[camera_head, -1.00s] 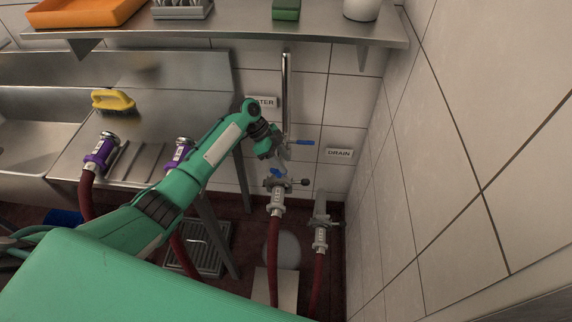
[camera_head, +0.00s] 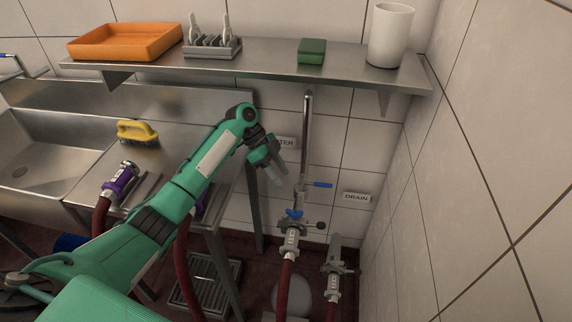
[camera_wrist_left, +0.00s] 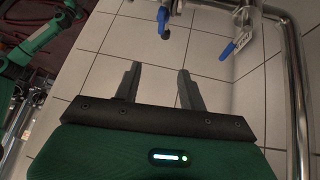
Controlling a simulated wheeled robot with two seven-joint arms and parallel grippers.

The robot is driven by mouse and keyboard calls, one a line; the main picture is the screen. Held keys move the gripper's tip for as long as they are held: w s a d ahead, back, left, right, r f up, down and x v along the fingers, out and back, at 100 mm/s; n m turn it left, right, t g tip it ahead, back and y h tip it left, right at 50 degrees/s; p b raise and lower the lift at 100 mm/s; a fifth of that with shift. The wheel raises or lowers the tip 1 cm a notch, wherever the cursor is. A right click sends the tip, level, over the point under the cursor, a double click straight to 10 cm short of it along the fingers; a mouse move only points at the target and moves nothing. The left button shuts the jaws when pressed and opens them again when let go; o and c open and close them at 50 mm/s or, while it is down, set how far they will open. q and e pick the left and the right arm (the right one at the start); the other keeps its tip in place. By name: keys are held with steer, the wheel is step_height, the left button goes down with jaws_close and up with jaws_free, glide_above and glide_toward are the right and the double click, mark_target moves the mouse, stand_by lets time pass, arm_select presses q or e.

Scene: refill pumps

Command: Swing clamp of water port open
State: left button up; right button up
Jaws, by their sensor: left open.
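The water port is a vertical steel pipe (camera_head: 306,140) beside a partly hidden WATER sign (camera_head: 285,142). Low on it, a clamp (camera_head: 293,226) with a dark knob (camera_head: 320,225) to the right sits around the joint with a red hose (camera_head: 286,285). The clamp looks closed, but it is small. My left gripper (camera_head: 276,174) is open and empty, left of the pipe and above the clamp, apart from both. In the left wrist view, its fingers (camera_wrist_left: 157,85) stand apart before wall tiles, with blue valve handles (camera_wrist_left: 229,50) beyond. My right gripper is out of view.
The drain port (camera_head: 334,255), with its own hose, stands right of the water port, under a DRAIN sign (camera_head: 356,197). A tiled wall closes the right side. A steel shelf (camera_head: 270,65) hangs above. A purple-collared hose end (camera_head: 122,183) rests by the sink.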

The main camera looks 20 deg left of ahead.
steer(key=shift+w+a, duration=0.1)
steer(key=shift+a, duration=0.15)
